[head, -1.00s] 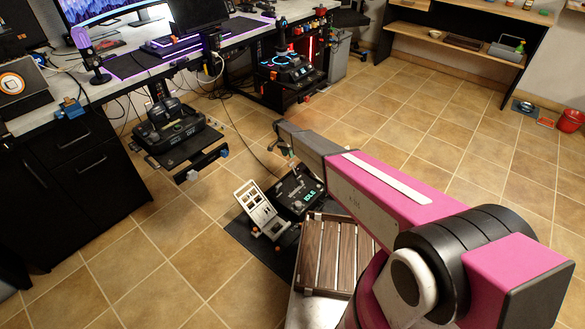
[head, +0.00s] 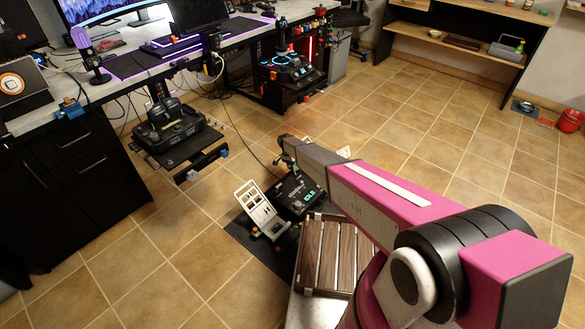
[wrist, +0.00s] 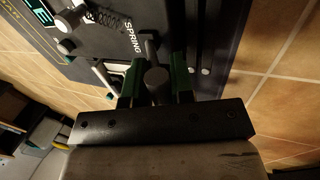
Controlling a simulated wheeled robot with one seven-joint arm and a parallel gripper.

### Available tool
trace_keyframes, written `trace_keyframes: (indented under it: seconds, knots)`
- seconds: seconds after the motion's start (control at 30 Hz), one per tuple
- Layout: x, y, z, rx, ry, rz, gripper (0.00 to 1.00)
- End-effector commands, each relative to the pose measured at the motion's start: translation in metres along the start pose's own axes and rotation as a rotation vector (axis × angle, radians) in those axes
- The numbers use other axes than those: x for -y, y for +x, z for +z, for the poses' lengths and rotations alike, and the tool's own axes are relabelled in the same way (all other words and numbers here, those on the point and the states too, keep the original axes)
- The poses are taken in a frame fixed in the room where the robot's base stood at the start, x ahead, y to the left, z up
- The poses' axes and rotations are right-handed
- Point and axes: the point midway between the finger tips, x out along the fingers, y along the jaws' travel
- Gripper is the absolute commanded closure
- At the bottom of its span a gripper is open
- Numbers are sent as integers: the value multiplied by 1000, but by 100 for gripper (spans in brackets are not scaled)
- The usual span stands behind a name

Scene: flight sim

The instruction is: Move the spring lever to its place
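The spring lever (wrist: 155,77) is a grey rod with a rounded end, beside the printed word SPRING in the wrist view. It stands between the two green-padded fingers of my gripper (wrist: 157,80). The fingers are close on both sides of it; whether they touch it I cannot tell. The dark pedal unit (wrist: 190,25) under it carries the label. In the head view this unit (head: 300,190) has a lit green display, and my gripper (head: 288,163) is low at its back edge. The lever is too small to make out there.
A silver pedal plate (head: 262,208) stands left of the unit on a dark mat. A slatted wooden crate (head: 312,262) is in front. A coil spring with round knobs (wrist: 85,18) is near the label.

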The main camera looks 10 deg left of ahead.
Motion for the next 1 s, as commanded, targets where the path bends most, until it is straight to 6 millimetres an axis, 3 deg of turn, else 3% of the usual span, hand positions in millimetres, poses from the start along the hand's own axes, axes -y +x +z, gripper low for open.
trace_keyframes:
  seconds: [0.57, 1.0]
  knots:
    - [4, -1, 1, 1, 2, -45, 100]
    - [-18, -2, 2, 2, 3, -338, 100]
